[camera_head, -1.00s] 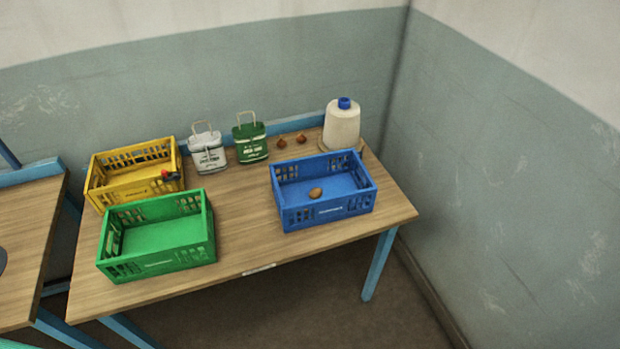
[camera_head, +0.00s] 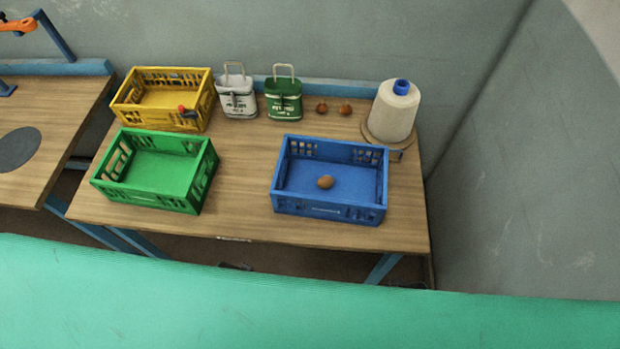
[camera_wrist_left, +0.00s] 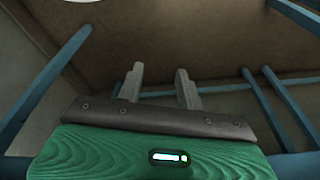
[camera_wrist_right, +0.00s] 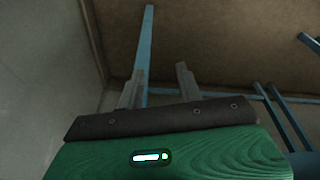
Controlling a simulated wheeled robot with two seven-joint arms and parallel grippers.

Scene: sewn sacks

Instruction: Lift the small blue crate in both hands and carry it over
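The small blue crate (camera_head: 328,210) stands upright on the right part of the wooden table in the head view, near its front edge. It has slotted walls, and one brown, egg-like item (camera_head: 325,182) lies on its floor. Neither gripper shows in the head view. My left gripper (camera_wrist_left: 159,72) is open and empty in the left wrist view, with dim floor and blue table legs beyond it. My right gripper (camera_wrist_right: 160,70) is open and empty in the right wrist view, also facing floor and blue legs. Neither wrist view shows the crate.
Two brown items (camera_head: 333,107) lie behind the blue crate. Table space left of it is clear.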

